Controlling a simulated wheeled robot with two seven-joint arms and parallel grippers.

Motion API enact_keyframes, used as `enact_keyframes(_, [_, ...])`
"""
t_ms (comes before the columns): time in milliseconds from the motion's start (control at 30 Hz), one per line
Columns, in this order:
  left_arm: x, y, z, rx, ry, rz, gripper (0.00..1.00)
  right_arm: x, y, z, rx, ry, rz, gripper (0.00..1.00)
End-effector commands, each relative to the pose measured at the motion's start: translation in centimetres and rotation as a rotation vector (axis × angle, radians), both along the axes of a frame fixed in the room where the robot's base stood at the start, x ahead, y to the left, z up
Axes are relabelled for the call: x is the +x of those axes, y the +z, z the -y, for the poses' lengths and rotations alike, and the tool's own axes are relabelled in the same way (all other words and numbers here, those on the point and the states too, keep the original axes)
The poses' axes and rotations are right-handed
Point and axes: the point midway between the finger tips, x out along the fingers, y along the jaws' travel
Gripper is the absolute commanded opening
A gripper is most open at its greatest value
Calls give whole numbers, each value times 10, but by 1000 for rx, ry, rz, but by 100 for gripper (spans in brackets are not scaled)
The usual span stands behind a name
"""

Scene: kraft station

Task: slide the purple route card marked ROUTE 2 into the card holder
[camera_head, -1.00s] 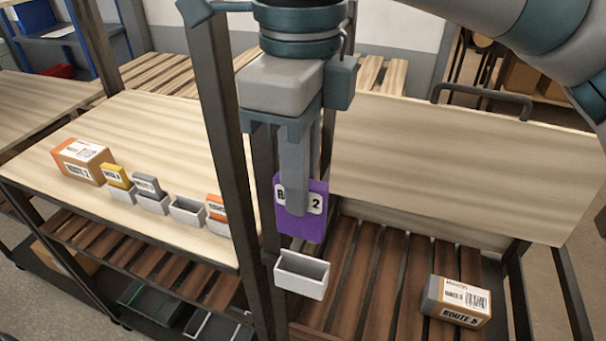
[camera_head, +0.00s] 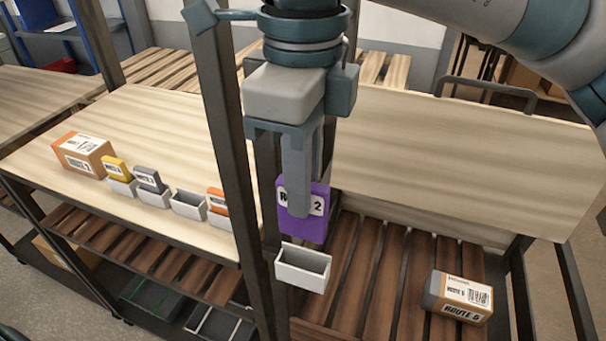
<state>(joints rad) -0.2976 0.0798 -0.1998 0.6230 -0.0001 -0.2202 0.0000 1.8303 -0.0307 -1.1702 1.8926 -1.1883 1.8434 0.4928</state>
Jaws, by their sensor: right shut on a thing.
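The purple route card (camera_head: 291,221) is upright, with a white label reading "R… 2" partly covered by a gripper finger. My right gripper (camera_head: 300,205) points down and is shut on the card's upper part. A white open-topped card holder (camera_head: 303,270) is at the front of the slatted shelf, by the dark post. It looks empty. The card's lower edge is just above and behind the holder's opening in the picture; I cannot tell whether they touch. My left gripper is not in view.
Left of the dark post (camera_head: 228,150), a wooden table (camera_head: 150,120) bears several white holders, some with yellow, grey and orange cards, and a ROUTE 2 box (camera_head: 82,155). A ROUTE 5 box (camera_head: 458,298) lies on the slatted shelf (camera_head: 370,270). A tilted board (camera_head: 460,165) stands behind.

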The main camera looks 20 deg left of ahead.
Motion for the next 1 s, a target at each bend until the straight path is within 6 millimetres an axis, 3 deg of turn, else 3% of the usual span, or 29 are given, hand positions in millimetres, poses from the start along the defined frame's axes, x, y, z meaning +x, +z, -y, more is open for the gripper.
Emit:
enact_keyframes(500, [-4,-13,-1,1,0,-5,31,0,-33,0,0,-1,0,0])
enact_keyframes(1000, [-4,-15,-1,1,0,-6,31,0,-40,0,0,0,-1,0])
